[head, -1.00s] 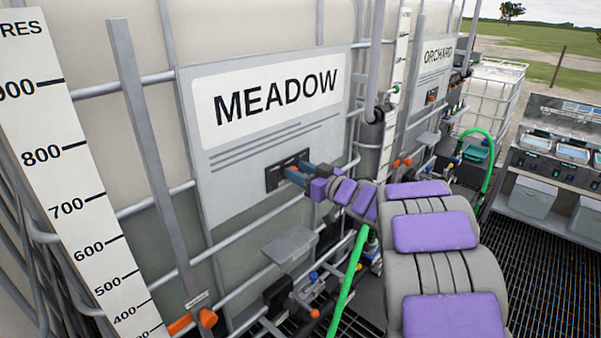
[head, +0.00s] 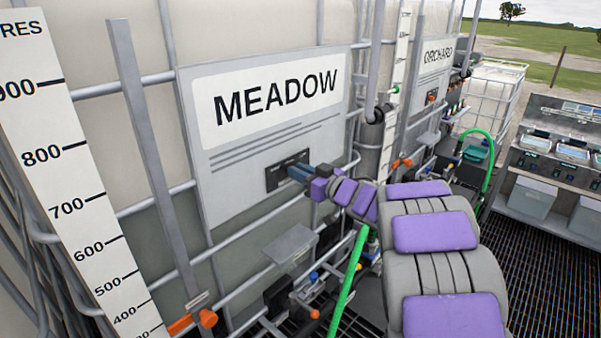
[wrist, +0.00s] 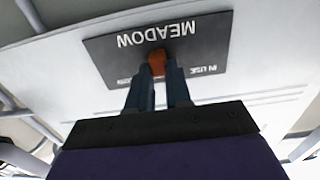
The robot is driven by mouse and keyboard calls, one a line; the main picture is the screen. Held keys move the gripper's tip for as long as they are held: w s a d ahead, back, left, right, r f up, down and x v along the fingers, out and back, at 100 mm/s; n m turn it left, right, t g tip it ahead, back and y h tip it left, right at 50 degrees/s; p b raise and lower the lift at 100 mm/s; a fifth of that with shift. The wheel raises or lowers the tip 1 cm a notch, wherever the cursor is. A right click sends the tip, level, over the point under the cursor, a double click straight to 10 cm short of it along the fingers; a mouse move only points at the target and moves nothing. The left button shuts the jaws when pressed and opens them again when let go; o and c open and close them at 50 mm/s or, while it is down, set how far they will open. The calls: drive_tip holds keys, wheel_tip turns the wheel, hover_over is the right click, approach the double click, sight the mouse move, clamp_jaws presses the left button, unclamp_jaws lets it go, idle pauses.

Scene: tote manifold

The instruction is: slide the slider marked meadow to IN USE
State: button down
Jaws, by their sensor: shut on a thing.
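The meadow slider is an orange-brown knob (wrist: 157,62) near the middle of a dark plate (wrist: 105,58) in the wrist view. The plate also shows in the head view (head: 275,181), low on the large MEADOW sign (head: 222,185). The plate bears the word MEADOW, and IN USE stands to the right of the knob in the wrist view. Another label to the left is too small to read. My gripper (wrist: 161,72) has its blue-grey fingers shut on the knob, one on each side. In the head view my gripper (head: 294,172) hides the knob.
A grey shelf-like plate (head: 290,246) juts out below the sign. Metal cage bars (head: 160,205) run around the tank. A green hose (head: 347,282) hangs beside my arm. A second sign, ORCHARD (head: 438,54), stands farther back right. The grated floor (head: 540,275) is open at right.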

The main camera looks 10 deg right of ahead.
sight(274, 175)
drive_tip(key=shift+a, duration=0.1)
drive_tip(key=s+a, duration=0.1)
drive_tip(key=a, duration=0.1)
drive_tip(key=s+a+p, duration=0.1)
drive_tip(key=s+a, duration=0.1)
drive_tip(key=shift+s+a, duration=0.15)
drive_tip(key=shift+a, duration=0.05)
drive_tip(key=shift+d, duration=0.15)
drive_tip(key=c, duration=1.4)
unclamp_jaws()
drive_tip(key=shift+c, duration=0.2)
drive_tip(key=o, duration=0.3)
drive_tip(key=shift+s, duration=0.15)
drive_tip(key=shift+o, duration=0.5)
drive_tip(key=shift+a, duration=0.25)
drive_tip(key=shift+d, duration=0.1)
